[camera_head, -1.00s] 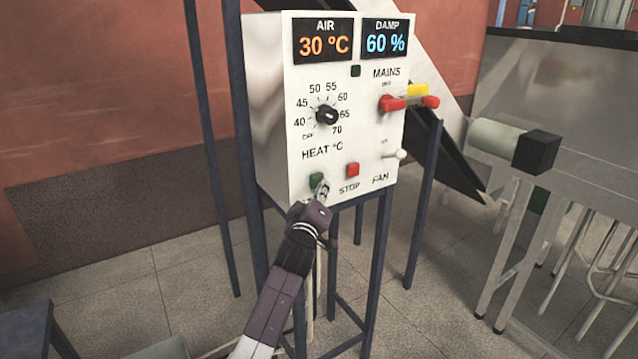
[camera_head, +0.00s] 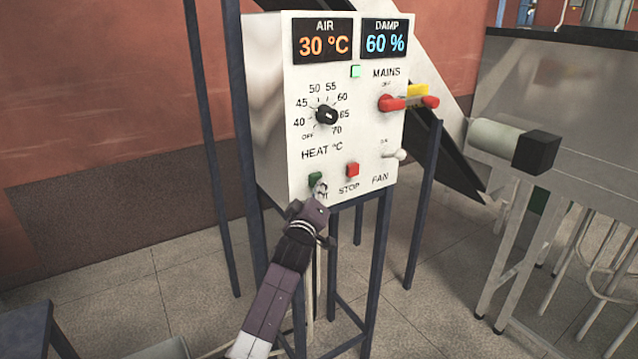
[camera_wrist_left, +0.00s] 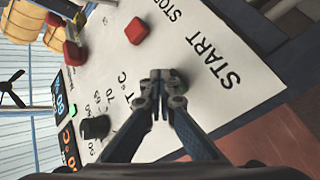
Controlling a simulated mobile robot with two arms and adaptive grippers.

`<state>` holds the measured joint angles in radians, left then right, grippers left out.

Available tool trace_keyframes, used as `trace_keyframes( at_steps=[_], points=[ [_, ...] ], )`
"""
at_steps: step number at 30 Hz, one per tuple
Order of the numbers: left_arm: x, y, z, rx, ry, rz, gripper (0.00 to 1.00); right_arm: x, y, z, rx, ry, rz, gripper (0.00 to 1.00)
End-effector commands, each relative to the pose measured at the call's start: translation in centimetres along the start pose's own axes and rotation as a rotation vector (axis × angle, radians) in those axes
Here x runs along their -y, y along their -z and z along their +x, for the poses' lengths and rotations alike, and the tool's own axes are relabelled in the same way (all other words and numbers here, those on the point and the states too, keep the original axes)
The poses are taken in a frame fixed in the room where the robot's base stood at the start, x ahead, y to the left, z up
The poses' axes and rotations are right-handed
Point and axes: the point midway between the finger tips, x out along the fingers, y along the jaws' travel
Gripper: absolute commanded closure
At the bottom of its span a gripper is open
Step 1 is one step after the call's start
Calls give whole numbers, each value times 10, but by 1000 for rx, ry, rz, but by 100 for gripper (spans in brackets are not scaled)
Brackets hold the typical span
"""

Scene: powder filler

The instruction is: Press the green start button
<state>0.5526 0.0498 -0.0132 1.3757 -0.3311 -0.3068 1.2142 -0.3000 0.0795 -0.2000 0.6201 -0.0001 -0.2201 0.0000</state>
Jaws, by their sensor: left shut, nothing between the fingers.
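The green start button (camera_head: 316,178) is at the lower left of the white control panel (camera_head: 350,140) in the head view. My left gripper (camera_head: 320,187) is shut and empty, with its fingertips at the button's lower right edge. I cannot tell whether they touch it. The small green lamp (camera_head: 355,72) under the displays is brightly lit. My right gripper is not in view.
The red stop button (camera_head: 352,170) sits right of the start button. The panel also has a black heat knob (camera_head: 327,115), a red mains handle (camera_head: 392,103) and a white fan switch (camera_head: 396,155). Dark blue legs (camera_head: 377,270) stand below the box.

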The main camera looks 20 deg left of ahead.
Motion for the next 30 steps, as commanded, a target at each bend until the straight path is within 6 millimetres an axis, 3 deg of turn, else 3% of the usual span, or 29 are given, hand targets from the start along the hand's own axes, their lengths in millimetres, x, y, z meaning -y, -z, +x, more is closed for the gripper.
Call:
trace_keyframes(
  at_steps=[30],
  points=[
    [-17, -17, -23, 2, 0, -2, 100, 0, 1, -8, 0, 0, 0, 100]
  ],
)
